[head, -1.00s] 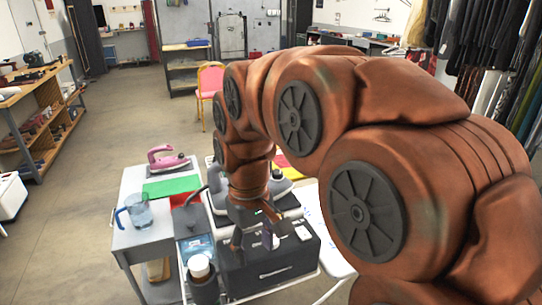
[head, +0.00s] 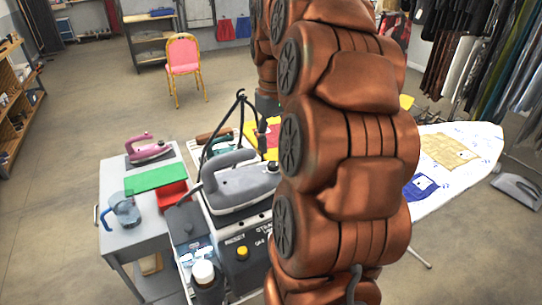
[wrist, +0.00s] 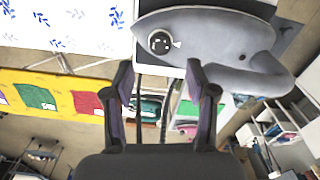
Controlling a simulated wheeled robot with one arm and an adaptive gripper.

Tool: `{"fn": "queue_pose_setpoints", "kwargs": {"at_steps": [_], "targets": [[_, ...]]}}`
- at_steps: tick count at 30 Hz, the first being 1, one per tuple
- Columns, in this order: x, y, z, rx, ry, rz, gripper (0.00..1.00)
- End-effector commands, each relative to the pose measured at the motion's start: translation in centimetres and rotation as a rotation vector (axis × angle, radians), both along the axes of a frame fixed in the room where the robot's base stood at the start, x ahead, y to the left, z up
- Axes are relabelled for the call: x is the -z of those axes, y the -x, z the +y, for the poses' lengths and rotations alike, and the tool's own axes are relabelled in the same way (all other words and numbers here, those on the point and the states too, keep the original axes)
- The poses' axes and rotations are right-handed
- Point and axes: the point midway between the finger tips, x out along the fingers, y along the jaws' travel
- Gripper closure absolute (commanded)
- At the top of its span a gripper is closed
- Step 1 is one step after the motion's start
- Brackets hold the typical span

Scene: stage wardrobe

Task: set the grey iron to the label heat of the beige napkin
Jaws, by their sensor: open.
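The grey iron (head: 240,187) rests on the black and silver steam station in the head view, left of my arm. In the wrist view the grey iron (wrist: 225,28) fills the top, with a round dark dial (wrist: 160,42) bearing a white pointer. My gripper (wrist: 159,75) is open and empty, its fingertips just short of the dial in the picture. The dial's markings are too small to read. The beige napkin (head: 450,149) lies flat on the patterned ironing board (head: 480,135) at the right; its label is too small to read.
A blue cloth (head: 421,187) lies on the board. A pink chair (head: 184,58) stands behind on open floor.

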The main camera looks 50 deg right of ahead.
Motion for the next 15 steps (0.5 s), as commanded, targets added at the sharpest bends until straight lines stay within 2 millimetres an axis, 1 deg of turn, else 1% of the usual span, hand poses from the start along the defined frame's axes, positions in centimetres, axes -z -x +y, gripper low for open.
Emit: {"fn": "queue_pose_setpoints", "kwargs": {"at_steps": [15], "targets": [[5.0, -0.1, 0.2, -0.003, -0.001, 0.001, 0.43]]}}
